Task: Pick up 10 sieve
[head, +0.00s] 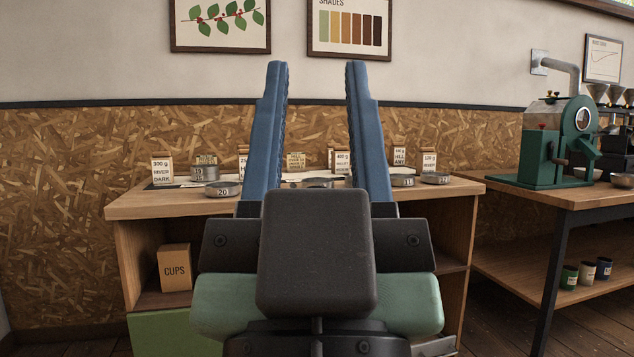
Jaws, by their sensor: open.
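My gripper (316,68) is open and empty, its two blue fingers pointing up in front of the wooden bench (150,207). Several round metal sieves stand on the bench top. One at the back left (205,174) carries a small label that may read 10; it is too small to be sure. A sieve marked 20 (222,190) is in front of it. Another sieve (318,183) shows between the fingers, partly hidden by my gripper. Two more, a labelled sieve (402,181) and a sieve at the far right (435,178), sit right of the fingers.
Labelled bags, such as the 300 g one (162,171), stand along the back of the bench. A cups box (174,267) sits on the shelf below. A green roasting machine (558,142) stands on a separate table (530,193) at the right. My gripper hides the bench's middle.

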